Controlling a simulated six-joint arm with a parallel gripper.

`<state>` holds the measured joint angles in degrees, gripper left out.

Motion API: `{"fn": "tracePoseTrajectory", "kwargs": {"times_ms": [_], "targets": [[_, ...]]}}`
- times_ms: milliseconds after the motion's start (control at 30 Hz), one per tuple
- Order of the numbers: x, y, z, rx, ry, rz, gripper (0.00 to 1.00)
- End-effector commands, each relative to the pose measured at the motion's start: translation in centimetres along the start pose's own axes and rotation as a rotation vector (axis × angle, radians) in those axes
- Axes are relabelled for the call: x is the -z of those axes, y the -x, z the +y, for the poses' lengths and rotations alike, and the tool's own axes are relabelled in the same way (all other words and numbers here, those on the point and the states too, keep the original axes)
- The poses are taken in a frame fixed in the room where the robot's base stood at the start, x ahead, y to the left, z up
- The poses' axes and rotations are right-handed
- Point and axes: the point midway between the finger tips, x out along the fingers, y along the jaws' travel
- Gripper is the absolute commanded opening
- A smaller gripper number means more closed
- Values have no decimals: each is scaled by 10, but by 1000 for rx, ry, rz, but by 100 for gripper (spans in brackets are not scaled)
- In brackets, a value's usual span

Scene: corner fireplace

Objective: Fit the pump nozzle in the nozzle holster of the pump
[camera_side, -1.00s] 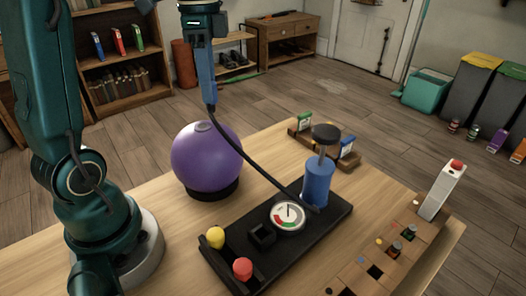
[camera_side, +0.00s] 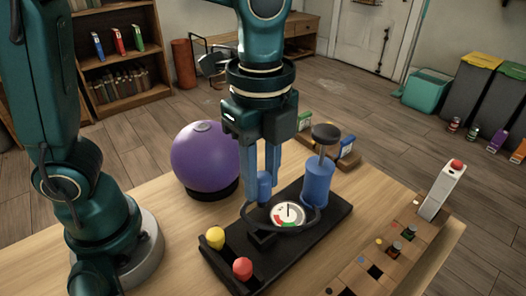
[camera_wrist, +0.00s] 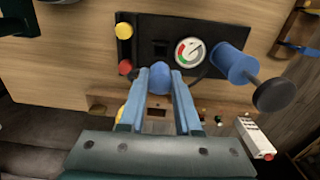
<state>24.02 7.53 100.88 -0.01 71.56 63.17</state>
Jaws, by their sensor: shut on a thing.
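The blue pump nozzle (camera_side: 264,188) is between the fingertips of my gripper (camera_side: 262,172), which is shut on it. It hangs roughly upright above the black pump base (camera_side: 318,232), its hose looping down past the gauge. The nozzle also shows in the wrist view (camera_wrist: 160,78), between the two blue fingers (camera_wrist: 160,88). The nozzle holster (camera_side: 262,240) is a small black square socket on the base, just below the nozzle and partly hidden by the hose. The nozzle looks clear of the holster; the exact gap is hard to tell.
The blue pump cylinder (camera_side: 317,182) with its dark knob stands right of the gripper, by the round gauge (camera_side: 289,213). Yellow (camera_side: 215,238) and red (camera_side: 242,268) caps stand at the base's left end. A purple ball (camera_side: 205,158) sits behind left.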

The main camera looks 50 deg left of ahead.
Motion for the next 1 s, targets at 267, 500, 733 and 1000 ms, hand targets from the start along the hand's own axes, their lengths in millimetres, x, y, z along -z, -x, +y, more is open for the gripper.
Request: {"fn": "tracePoseTrajectory", "kwargs": {"times_ms": [267,500,733,1000], "targets": [[-1,-1,0,-1,1,0,0],[-1,-17,0,-4,2,-2,0],[-1,-39,0,-4,2,-2,0],[-1,-58,0,-2,2,-1,0]]}}
